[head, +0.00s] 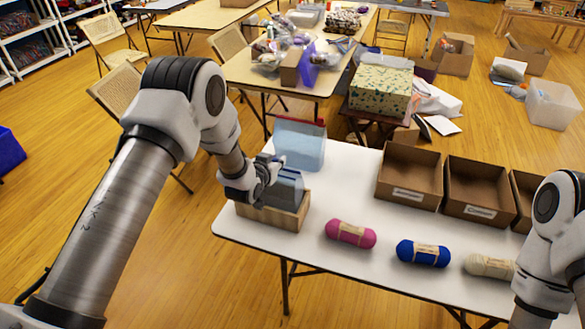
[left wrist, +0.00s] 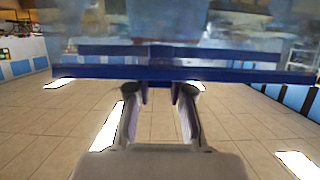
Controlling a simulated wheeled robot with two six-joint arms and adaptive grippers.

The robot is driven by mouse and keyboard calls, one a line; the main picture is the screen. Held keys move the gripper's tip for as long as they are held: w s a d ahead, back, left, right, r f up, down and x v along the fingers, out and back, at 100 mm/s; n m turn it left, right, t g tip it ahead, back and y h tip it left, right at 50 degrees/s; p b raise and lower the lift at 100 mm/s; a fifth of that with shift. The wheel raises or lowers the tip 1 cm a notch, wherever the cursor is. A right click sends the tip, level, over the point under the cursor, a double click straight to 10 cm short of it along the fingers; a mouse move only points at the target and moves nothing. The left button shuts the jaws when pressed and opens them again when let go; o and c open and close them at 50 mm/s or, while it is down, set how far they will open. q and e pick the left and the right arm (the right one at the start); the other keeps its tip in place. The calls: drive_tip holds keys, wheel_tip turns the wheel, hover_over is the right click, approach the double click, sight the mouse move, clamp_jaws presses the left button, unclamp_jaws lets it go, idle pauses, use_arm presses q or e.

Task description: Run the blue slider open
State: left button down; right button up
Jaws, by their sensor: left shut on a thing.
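A clear, bluish zip bag (head: 289,187) stands upright in a wooden holder (head: 270,216) at the left end of the white table. My left gripper (head: 268,172) is at the bag's upper left and hides part of it. In the left wrist view the bag's blue closure strip (left wrist: 80,72) runs across the picture. The left fingers (left wrist: 160,100) are closed around the small blue slider (left wrist: 160,88) on that strip. How far the bag's mouth is open cannot be told. My right arm shows at the right edge of the head view; its gripper is out of view.
A pink yarn skein (head: 350,234), a blue skein (head: 423,253) and a cream skein (head: 488,266) lie along the front. Open labelled brown boxes (head: 408,177) stand behind them.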

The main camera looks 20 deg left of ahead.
use_arm(q)
drive_tip(key=a+b, duration=0.1)
drive_tip(key=a, duration=0.7)
drive_tip(key=shift+a, duration=0.2)
drive_tip(key=shift+f, duration=0.1)
drive_tip(key=c, duration=1)
unclamp_jaws()
drive_tip(key=shift+o, duration=0.2)
drive_tip(key=v, duration=1.2)
drive_tip(key=shift+a, duration=0.1)
